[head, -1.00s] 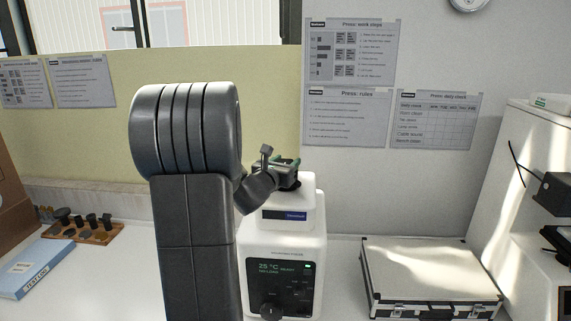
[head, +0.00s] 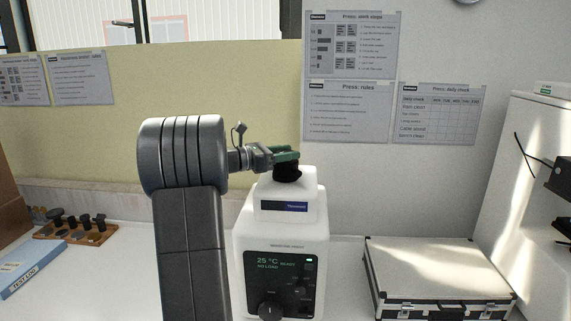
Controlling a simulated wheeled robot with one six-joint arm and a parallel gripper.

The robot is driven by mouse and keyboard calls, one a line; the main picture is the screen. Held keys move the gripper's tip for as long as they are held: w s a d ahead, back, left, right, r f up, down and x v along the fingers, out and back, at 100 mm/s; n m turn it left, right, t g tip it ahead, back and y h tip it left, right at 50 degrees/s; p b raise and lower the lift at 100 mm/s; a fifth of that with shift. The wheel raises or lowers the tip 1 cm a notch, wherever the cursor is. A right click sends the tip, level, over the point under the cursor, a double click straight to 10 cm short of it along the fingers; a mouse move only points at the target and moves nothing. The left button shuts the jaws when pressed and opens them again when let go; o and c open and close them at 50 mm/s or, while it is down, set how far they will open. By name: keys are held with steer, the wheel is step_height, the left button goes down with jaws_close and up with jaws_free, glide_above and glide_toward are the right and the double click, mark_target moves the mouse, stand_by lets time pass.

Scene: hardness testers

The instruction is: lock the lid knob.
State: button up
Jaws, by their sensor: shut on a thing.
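The white press (head: 284,224) stands on the bench with a lit display and a dark front dial (head: 269,308). The black lid knob (head: 288,173) sits on top of its narrower upper part. My gripper (head: 286,157), with green fingers, is at the top of the knob and shut on it. The arm reaches in from the left, and its wrist lies roughly level. The far side of the knob is hidden, and I cannot tell from here how far the knob is turned.
A silver-edged case (head: 437,271) lies on the bench to the right. A wooden holder with dark pieces (head: 75,230) and a blue box (head: 30,271) are at the left. White equipment (head: 533,170) stands at the far right.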

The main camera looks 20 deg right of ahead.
steer(key=m+g+b, duration=0.1)
steer(key=g, duration=0.1)
steer(key=m+g+b, duration=0.1)
steer(key=m+g, duration=0.1)
steer(key=g, duration=0.1)
steer(key=shift+w+f+m+g+y, duration=0.1)
steer(key=shift+f+m+g+y, duration=0.1)
steer(key=shift+m+g+y, duration=0.1)
steer(key=m+g+y+b, duration=0.1)
steer(key=g+b, duration=0.1)
steer(key=shift+m+g, duration=0.3)
steer(key=shift+m, duration=0.1)
steer(key=m+g+y+b, duration=0.1)
steer(key=g+b, duration=0.1)
steer(key=b, duration=0.1)
steer(key=shift+b, duration=0.35)
steer(key=shift+m+b, duration=0.3)
steer(key=shift+m, duration=0.1)
steer(key=shift+r+m+g+y+b, duration=0.3)
steer(key=shift+g+y+b, duration=0.2)
steer(key=shift+g+b, duration=0.15)
steer(key=o, duration=1)
